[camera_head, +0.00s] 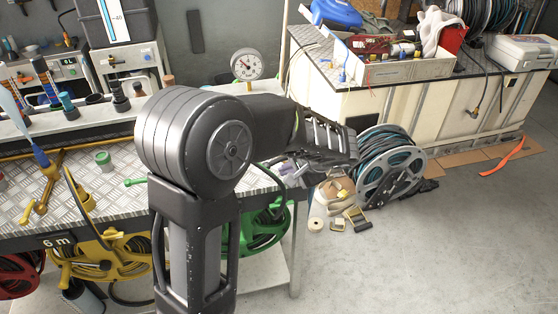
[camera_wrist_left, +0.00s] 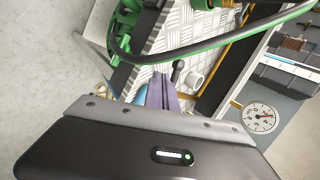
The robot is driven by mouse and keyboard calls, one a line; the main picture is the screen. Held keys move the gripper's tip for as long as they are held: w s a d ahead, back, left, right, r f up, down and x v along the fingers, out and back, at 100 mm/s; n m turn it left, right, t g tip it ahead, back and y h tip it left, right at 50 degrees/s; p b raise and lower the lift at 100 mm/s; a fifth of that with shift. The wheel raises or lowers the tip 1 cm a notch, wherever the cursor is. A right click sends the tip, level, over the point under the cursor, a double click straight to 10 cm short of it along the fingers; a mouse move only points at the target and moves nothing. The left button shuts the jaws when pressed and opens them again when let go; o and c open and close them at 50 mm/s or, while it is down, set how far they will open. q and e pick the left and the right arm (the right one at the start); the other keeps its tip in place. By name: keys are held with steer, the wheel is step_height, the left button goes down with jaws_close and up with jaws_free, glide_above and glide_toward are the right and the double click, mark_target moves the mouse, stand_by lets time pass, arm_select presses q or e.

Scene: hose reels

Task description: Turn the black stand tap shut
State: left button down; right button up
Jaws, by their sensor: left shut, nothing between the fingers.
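My left gripper (camera_head: 300,168) is at the right end of the metal-topped bench, with my forearm across the middle of the head view. In the left wrist view its narrow fingers (camera_wrist_left: 163,92) are together and empty, pointing towards the bench top. A small black lever-like part (camera_wrist_left: 178,70), possibly the black stand tap, shows just beyond the fingertips beside a pale round fitting (camera_wrist_left: 194,82). I cannot tell whether the fingers touch it or how its handle is turned. In the head view I cannot make out this tap. My right gripper is not in view.
The patterned bench top (camera_head: 110,190) holds a yellow tap (camera_head: 45,185) and a green-handled part (camera_head: 135,182). A dark hose (camera_wrist_left: 230,45) arches close to my left fingers. A pressure gauge (camera_head: 247,65) stands behind. A hose reel (camera_head: 388,170) stands on the floor at right.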

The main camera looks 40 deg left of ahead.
mark_target(271, 163)
arm_select(q)
steer(key=shift+w+a+f+p, duration=0.1)
steer(key=shift+w+a+p, duration=0.15)
steer(key=shift+a, duration=0.6)
steer(key=shift+w+a+f+p, duration=0.1)
steer(key=shift+w+a, duration=0.15)
steer(key=shift+a, duration=0.55)
steer(key=shift+a+f+m+t+b, duration=0.15)
steer(key=shift+a+m+t+b, duration=0.2)
steer(key=shift+b, duration=0.2)
steer(key=shift+s+a+m+t+h+b, duration=0.15)
steer(key=shift+a+m+t+h+b, duration=0.15)
steer(key=shift+a+m+t+b, duration=0.35)
steer(key=shift+a+f+m+b, duration=0.1)
steer(key=shift+m+b, duration=0.3)
steer(key=shift+b, duration=0.15)
steer(key=shift+a, duration=0.2)
steer(key=shift+r, duration=0.25)
